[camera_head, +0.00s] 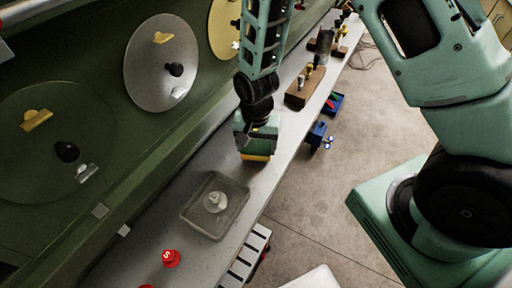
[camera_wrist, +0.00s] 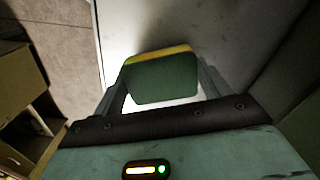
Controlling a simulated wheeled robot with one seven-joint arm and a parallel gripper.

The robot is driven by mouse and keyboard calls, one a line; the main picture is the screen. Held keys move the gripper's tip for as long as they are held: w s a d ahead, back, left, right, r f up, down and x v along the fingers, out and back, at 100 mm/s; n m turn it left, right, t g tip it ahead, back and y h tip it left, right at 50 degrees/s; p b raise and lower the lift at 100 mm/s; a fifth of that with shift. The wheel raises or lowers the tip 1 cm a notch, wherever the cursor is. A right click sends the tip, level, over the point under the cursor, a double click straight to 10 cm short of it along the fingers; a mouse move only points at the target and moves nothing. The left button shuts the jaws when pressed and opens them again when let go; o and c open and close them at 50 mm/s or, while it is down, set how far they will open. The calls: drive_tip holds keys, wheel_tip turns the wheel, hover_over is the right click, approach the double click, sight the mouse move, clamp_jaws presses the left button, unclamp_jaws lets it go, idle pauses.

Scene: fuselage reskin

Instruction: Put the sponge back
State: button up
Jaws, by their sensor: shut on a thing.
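The sponge, green with a yellow layer, is in my gripper. In the wrist view the sponge (camera_wrist: 162,78) sits between the two fingers of my gripper (camera_wrist: 165,88), which is shut on it. In the head view the sponge's yellow edge (camera_head: 256,157) shows under my gripper (camera_head: 256,145), over the grey bench. I cannot tell whether the sponge touches the bench. A shallow clear tray (camera_head: 190,212) lies on the bench, nearer than my gripper, with a small pale knobbed object (camera_head: 215,202) in it.
The green fuselage panel (camera_head: 110,120) with round discs stands left of the bench (camera_head: 150,262). A red knob (camera_head: 171,258) lies at the near end. A wooden block (camera_head: 303,88) with tools stands farther along. A blue vise (camera_head: 317,135) is at the bench's right edge.

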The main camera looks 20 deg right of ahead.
sight(256, 147)
drive_tip(key=shift+f, duration=1.15)
drive_tip(key=o, duration=0.9)
drive_tip(key=shift+r, duration=0.1)
wheel_tip(256, 147, up, 12)
drive_tip(key=b, duration=0.3)
drive_tip(key=s+a+r+n, duration=0.2)
drive_tip(key=s+r+n, duration=0.1)
drive_tip(key=s, duration=0.3)
drive_tip(key=s+a+r+n, duration=0.2)
drive_tip(key=s+r+n, duration=0.1)
drive_tip(key=s+n, duration=0.3)
drive_tip(key=s+a+r+n, duration=0.2)
drive_tip(key=s+r+n, duration=0.1)
drive_tip(key=s+n, duration=0.2)
drive_tip(key=shift+s+r+y, duration=0.15)
drive_tip(key=shift+s, duration=0.5)
drive_tip(key=shift+s+r+y, duration=0.15)
drive_tip(key=shift+s, duration=0.5)
